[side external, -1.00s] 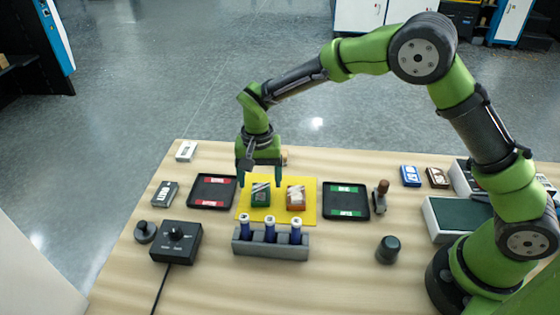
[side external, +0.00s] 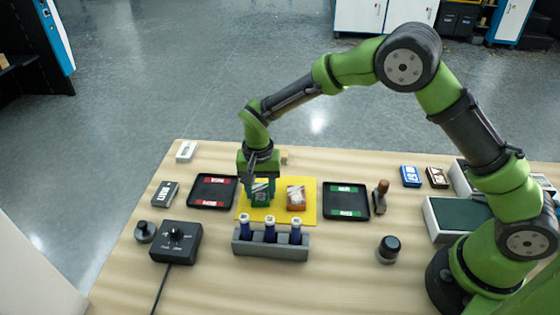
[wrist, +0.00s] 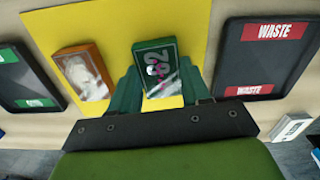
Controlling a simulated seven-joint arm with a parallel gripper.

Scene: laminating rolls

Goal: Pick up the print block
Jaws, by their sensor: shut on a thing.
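A green block (side external: 261,200) with a dark, marked top face stands on the yellow mat (side external: 279,214). In the wrist view the green block (wrist: 157,64) shows light digits and a pale glossy patch. My gripper (side external: 261,187) points down over it. In the wrist view my gripper (wrist: 160,85) has one green finger on each side of the block, shut on it. The block appears to be still at mat level. An orange block (side external: 296,197) with a pale picture on top lies to the right on the same mat, apart from my gripper.
A black tray with red labels (side external: 213,177) lies left of the mat, marked WASTE in the wrist view. A black tray with green labels (side external: 346,187) lies right. A grey rack (side external: 270,250) with blue bottles stands in front. A stamp (side external: 380,196) stands at right.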

